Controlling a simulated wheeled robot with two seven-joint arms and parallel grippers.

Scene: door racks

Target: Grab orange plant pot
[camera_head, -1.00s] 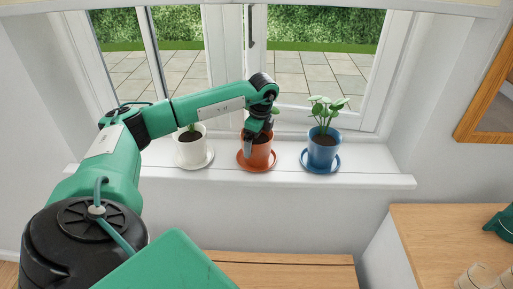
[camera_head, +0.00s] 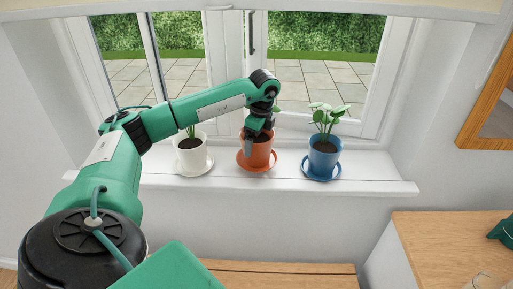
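The orange plant pot (camera_head: 262,155) stands on its orange saucer (camera_head: 244,164) on the white window sill, between a white pot and a blue pot. My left arm reaches in from the left, and its gripper (camera_head: 257,141) is at the orange pot's rim, pointing down. One dark finger shows in front of the pot's near wall. The gripper hides much of the pot's top and most of its plant. Whether the fingers are closed on the rim cannot be seen. My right gripper is not in view.
The white pot (camera_head: 191,158) stands close on the left, partly behind my arm. The blue pot (camera_head: 323,161) with a leafy plant stands on the right. The window frame is close behind. The sill's right end (camera_head: 385,186) is clear. A wooden cabinet (camera_head: 440,235) is at lower right.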

